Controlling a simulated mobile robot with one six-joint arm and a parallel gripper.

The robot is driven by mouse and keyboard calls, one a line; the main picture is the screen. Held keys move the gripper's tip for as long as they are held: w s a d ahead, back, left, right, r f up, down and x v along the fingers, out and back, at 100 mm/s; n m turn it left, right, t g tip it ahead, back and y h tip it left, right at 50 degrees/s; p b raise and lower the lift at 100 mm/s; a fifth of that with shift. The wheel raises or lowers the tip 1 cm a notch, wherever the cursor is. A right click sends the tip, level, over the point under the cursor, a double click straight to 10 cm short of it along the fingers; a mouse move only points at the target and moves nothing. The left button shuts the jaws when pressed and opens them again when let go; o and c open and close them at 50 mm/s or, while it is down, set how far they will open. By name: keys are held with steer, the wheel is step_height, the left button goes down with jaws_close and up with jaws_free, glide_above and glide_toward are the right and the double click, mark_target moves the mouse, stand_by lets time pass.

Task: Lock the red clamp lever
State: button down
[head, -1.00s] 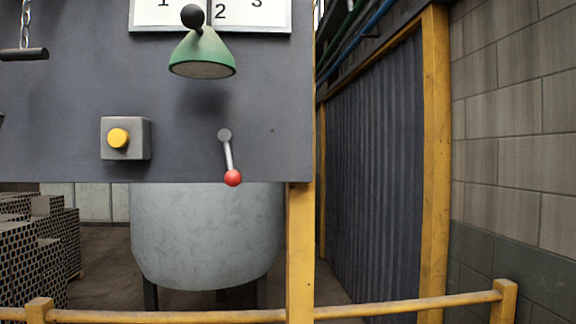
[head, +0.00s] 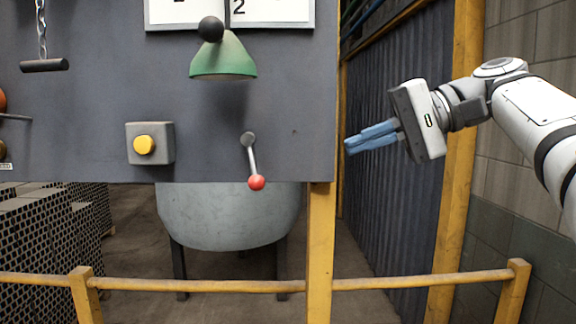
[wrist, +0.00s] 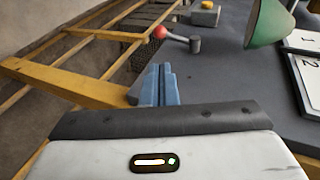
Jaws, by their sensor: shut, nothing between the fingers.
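The clamp lever (head: 252,160) is on the lower right of the dark panel (head: 90,100) in the head view. Its grey arm hangs down from a round pivot, tilted slightly right, with a red ball at its lower end. My gripper (head: 347,146) is right of the panel's edge, apart from the lever, with its blue fingers pointing left. The fingers are together and empty. In the wrist view the lever (wrist: 178,37) shows beyond the fingertips (wrist: 160,68), its red ball to the left of its pivot.
A yellow button on a grey box (head: 150,143) is left of the lever. A green cone-shaped shade (head: 224,60) with a black ball hangs above it. A yellow post (head: 321,240) and rail (head: 420,281) stand below the panel. A hanging handle (head: 44,65) is at upper left.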

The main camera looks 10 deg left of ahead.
steer(key=p, duration=0.2)
glide_toward(252, 163)
steer(key=a+f, duration=0.2)
steer(key=f, duration=0.1)
steer(key=a+f, duration=0.1)
steer(key=shift+s+f, duration=0.15)
steer(key=shift+f, duration=0.15)
steer(key=shift+a+f, duration=0.35)
steer(key=shift+a, duration=0.3)
